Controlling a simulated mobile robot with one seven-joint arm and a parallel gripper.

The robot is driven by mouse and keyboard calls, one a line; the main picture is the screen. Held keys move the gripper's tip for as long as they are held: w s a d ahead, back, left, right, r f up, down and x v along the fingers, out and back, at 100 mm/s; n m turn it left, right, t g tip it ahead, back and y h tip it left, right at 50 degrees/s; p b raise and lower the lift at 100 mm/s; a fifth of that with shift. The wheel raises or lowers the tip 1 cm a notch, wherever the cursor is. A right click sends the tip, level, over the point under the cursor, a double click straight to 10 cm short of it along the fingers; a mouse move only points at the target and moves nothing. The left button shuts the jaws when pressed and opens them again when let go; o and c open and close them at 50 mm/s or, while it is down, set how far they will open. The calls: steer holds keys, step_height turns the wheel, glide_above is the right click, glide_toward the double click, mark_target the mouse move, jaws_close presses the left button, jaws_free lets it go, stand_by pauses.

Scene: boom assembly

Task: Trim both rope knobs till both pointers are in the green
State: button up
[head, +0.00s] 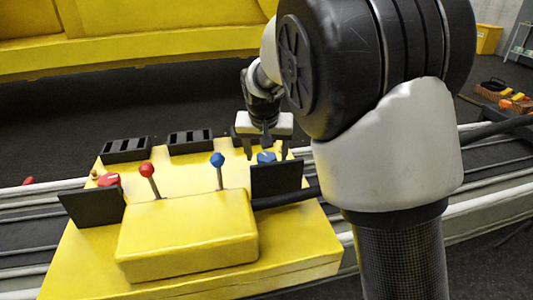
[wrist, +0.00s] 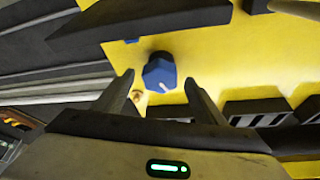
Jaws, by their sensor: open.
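The blue knob (head: 266,157) sits on the right of the yellow console (head: 290,255), partly behind a dark upright panel (head: 277,179). It also shows in the wrist view (wrist: 159,70), with a white mark on its lower edge. My gripper (head: 266,153) is open over it; in the wrist view the fingers (wrist: 159,82) stand on either side of the knob, apart from it. The red knob (head: 109,180) is at the console's left, behind another dark panel (head: 92,208). I see no pointer or green zone; the panels' other faces may be hidden.
A red-topped lever (head: 146,170) and a blue-topped lever (head: 218,160) stand between the knobs. Black slotted blocks (head: 190,142) line the console's far edge. A small brass piece (wrist: 137,96) sits close to the blue knob. Pale rails run on both sides.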

steer(key=c, duration=1.1)
steer(key=shift+a+r+m+h+p, duration=0.15)
steer(key=shift+m+h+p, duration=0.15)
steer(key=shift+m+p, duration=0.55)
steer(key=shift+m+h, duration=0.5)
steer(key=shift+m, duration=0.65)
steer(key=o, duration=1.1)
steer(key=shift+p, duration=0.3)
steer(key=p+v, duration=0.2)
steer(key=v, duration=1.5)
steer(key=shift+w+r, duration=0.2)
steer(key=shift+r, duration=0.05)
